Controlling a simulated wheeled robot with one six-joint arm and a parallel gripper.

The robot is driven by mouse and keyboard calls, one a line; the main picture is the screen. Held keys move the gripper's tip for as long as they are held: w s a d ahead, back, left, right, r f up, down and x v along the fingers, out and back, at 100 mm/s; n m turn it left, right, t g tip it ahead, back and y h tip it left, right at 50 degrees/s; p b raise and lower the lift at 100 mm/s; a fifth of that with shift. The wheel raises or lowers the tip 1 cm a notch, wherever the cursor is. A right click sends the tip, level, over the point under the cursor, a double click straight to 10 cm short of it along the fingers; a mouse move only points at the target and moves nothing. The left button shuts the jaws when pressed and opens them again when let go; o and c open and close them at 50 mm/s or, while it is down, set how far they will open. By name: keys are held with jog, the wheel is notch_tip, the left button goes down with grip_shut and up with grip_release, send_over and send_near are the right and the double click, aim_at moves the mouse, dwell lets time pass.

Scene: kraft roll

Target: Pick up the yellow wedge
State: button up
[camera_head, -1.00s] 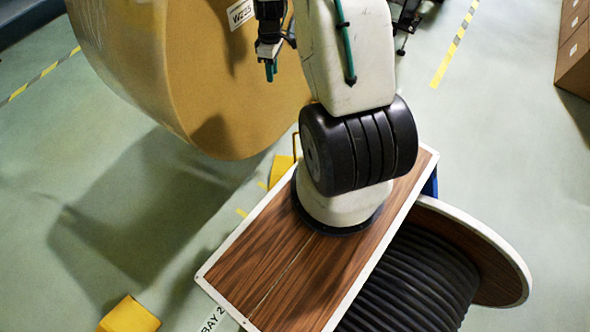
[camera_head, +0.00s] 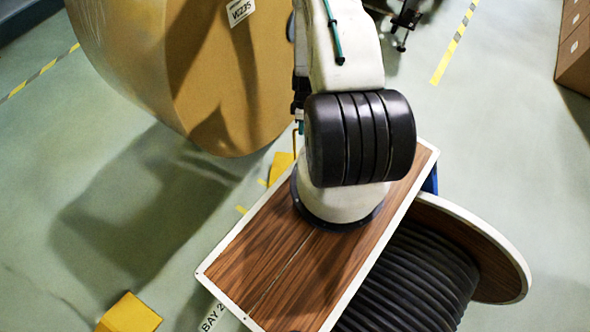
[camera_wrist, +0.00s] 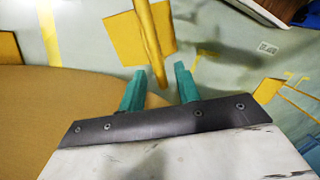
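A yellow wedge (camera_head: 281,168) lies on the floor at the foot of the big roll, with a thin yellow upright bar. In the wrist view a yellow wedge (camera_wrist: 126,40) shows with its bar (camera_wrist: 146,30) pointing toward my gripper (camera_wrist: 160,73). The two teal fingers are open, and the bar's end shows between their tips. I cannot tell how deep it is between them. In the head view my gripper (camera_head: 300,127) is partly hidden behind my arm, close to the bar. Another yellow wedge (camera_head: 129,313) lies at the bottom left.
The large kraft roll (camera_head: 230,90) stands left of my gripper, and its brown face (camera_wrist: 50,115) fills the wrist view's left. A black cable reel (camera_head: 415,285) is at the lower right. Brown boxes (camera_head: 574,55) stand at the far right.

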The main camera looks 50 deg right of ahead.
jog(key=shift+s+a+f, duration=0.1)
jog(key=shift+a+f, duration=0.1)
jog(key=shift+f, duration=1)
grip_shut()
dwell(0.5)
